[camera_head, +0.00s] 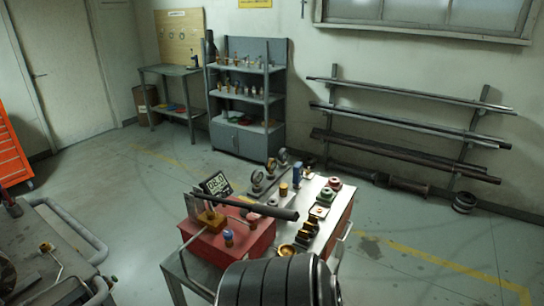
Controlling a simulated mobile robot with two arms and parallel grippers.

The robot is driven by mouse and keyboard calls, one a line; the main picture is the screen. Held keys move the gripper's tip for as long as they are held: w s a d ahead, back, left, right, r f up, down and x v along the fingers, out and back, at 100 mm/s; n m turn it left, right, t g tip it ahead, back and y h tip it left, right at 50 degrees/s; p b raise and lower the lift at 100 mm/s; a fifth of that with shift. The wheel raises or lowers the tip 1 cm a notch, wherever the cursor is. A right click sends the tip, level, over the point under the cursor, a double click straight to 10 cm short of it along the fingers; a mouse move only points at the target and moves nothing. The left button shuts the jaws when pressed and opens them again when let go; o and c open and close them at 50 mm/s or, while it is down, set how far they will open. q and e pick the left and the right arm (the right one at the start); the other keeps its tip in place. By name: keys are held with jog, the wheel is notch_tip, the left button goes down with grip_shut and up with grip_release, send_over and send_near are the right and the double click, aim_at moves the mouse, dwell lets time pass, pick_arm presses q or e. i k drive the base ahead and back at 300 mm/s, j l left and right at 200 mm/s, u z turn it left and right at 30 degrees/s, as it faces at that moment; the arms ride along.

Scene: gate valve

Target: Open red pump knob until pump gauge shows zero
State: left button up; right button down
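The red pump (240,240) sits on a metal stand or cart at the lower middle. A small dark digital gauge (214,184) stands behind it, with white digits that look like 08.0, though they are too small to be sure. A small red knob (253,217) shows on top of the pump, partly under a dark bar (262,209). A blue knob (228,236) stands nearer the front, and a brass block (211,220) sits at the left.
A workbench (322,230) with several small valve parts adjoins the pump on the right. A grey cart (60,240) stands at the left. Shelves (246,100) and a pipe rack (410,135) line the back wall. Open floor (400,240) lies to the right.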

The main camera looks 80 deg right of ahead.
aim_at(252, 218)
jog(key=z, duration=0.45)
jog(key=k+z, duration=0.1)
jog(key=z, duration=0.85)
jog(key=k+l+z, duration=0.1)
jog(key=z, duration=0.8)
